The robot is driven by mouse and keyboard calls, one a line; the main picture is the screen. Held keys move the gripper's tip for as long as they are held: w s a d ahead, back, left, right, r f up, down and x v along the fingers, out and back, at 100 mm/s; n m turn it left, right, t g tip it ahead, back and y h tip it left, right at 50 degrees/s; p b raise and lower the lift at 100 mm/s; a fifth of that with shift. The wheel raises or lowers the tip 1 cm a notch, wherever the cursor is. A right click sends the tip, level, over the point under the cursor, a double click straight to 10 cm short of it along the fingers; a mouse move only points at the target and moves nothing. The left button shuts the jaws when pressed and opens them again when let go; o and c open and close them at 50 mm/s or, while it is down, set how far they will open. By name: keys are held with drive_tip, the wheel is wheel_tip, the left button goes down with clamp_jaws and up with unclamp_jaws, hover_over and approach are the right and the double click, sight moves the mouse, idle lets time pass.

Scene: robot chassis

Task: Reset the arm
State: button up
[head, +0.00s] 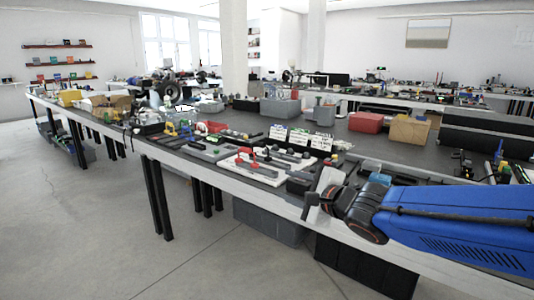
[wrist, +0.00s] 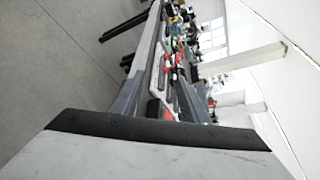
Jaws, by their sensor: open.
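My blue arm reaches in from the right edge of the head view, over the front edge of the long workbench (head: 350,140). My gripper (head: 316,200) is at the arm's left end, close to the bench's front edge. In the wrist view my gripper (wrist: 160,85) shows two grey fingers spread apart, with nothing held between them. The bench runs tilted up the picture beyond the fingers. The fingertips are partly hard to make out against the tools.
Red-handled tools on a white board (head: 258,165) lie left of my gripper. A cardboard box (head: 410,130) and a red box (head: 366,122) stand further back. Grey and black bins (head: 268,222) sit under the bench. The floor (head: 80,230) at front left is clear.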

drive_tip(key=s+d+f+n+g+h, duration=0.1)
drive_tip(key=s+d+f+n+h, duration=0.3)
drive_tip(key=d, duration=0.5)
drive_tip(key=s+d+f+n+g+h, duration=0.1)
drive_tip(key=s+d+f+n+h, duration=0.25)
drive_tip(key=d, duration=0.65)
drive_tip(key=s+d+f+n+g, duration=0.2)
drive_tip(key=s+f+n+g, duration=0.1)
drive_tip(key=s, duration=0.5)
drive_tip(key=s+d+f+n+g, duration=0.1)
drive_tip(key=s+f+n+g, duration=0.2)
drive_tip(key=s+n, duration=0.4)
drive_tip(key=shift+s+d+f+h, duration=0.4)
drive_tip(key=shift+s+f, duration=0.5)
drive_tip(key=shift+s, duration=0.35)
